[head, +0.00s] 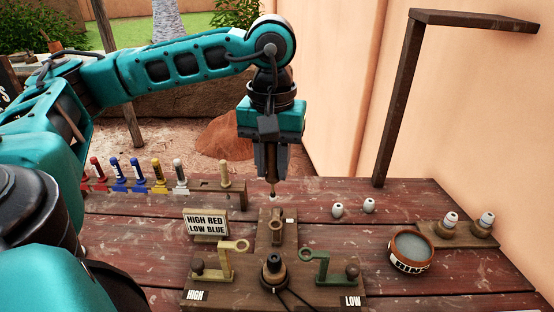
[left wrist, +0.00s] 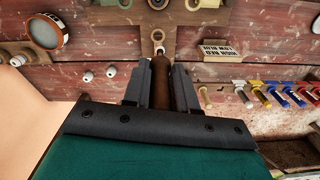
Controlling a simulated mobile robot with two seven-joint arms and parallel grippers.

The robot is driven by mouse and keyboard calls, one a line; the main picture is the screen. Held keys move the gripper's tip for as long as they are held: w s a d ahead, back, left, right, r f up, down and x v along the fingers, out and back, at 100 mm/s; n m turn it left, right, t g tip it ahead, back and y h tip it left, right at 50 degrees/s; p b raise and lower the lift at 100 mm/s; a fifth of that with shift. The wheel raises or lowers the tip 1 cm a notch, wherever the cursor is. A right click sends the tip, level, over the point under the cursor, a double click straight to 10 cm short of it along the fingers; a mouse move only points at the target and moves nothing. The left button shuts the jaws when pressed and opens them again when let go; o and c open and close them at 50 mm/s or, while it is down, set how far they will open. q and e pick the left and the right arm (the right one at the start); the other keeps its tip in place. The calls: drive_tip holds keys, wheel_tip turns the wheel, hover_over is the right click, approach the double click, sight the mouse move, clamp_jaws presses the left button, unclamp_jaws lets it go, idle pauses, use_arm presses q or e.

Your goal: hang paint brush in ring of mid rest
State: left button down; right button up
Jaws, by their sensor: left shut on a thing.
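My left gripper (head: 272,172) points straight down over the table and is shut on a brown-handled brush (left wrist: 161,80). The brush's narrow lower end (head: 273,189) sticks out below the fingers, upright. The brush appears apart from the ring. My right gripper is not in view.
A sign (head: 206,224), a round pot (head: 411,251), several coloured tubes (head: 138,172) and a tall dark bracket (head: 397,100) stand around.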

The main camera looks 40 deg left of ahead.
sight(274, 175)
use_arm(q)
drive_tip(key=shift+w+d, duration=0.1)
drive_tip(key=shift+w, duration=0.15)
drive_tip(key=shift+f, duration=0.65)
wheel_tip(274, 175, down, 3)
drive_tip(key=shift+s+b, duration=0.1)
drive_tip(key=shift+b, duration=0.45)
drive_tip(key=shift+f+b, duration=0.4)
drive_tip(key=shift+f, duration=0.3)
drive_tip(key=shift+b, duration=0.55)
drive_tip(key=shift+f, duration=0.1)
drive_tip(key=shift+f+b, duration=0.55)
drive_tip(key=shift+b, duration=0.2)
drive_tip(key=shift+f, duration=0.15)
